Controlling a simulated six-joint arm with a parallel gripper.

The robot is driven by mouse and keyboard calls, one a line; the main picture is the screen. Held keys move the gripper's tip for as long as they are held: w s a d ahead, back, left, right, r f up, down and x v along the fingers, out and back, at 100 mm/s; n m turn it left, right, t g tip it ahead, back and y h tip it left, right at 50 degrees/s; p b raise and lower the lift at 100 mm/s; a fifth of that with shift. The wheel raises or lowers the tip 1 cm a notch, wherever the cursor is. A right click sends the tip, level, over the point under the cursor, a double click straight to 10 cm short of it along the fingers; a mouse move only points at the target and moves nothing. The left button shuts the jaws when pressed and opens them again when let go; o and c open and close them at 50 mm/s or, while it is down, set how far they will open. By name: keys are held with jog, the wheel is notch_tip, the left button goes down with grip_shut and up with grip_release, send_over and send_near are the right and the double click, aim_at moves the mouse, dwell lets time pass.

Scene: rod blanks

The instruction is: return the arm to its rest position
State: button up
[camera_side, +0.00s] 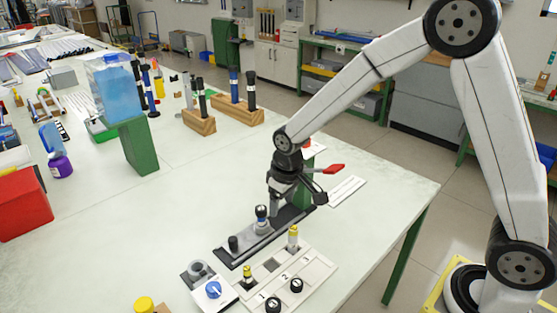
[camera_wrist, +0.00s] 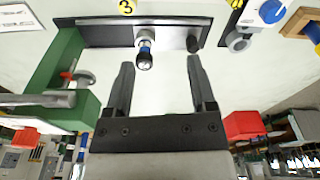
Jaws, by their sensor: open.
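My gripper (camera_side: 280,208) is low over the table in the side view, close behind a dark fixture rail. In the wrist view its two fingers stand wide apart (camera_wrist: 160,62) with nothing between them. A rod with a blue band and dark top (camera_side: 262,214) stands upright in the rail (camera_side: 225,259). It also shows in the wrist view (camera_wrist: 145,52), just beyond the fingertips and apart from them. A short black post (camera_side: 233,243) stands on the same rail. My arm is bent forward and down over the table.
A green stand (camera_side: 306,190) with a red lever (camera_side: 333,169) is close to the gripper. A numbered tray (camera_side: 318,268) and a blue-knobbed device (camera_side: 213,289) are in front. Wooden racks (camera_side: 198,122) and a bottle on a green block (camera_side: 138,150) stand farther back. The table between is clear.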

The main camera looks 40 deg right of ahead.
jog(key=s+d+r+m, duration=0.1)
jog(key=s+d, duration=0.1)
jog(key=s, duration=0.5)
jog(key=s+d+t, duration=0.1)
jog(key=s+d, duration=0.1)
jog(key=s, duration=0.6)
jog(key=shift+d+r+m, duration=0.4)
jog(key=shift+w, duration=0.1)
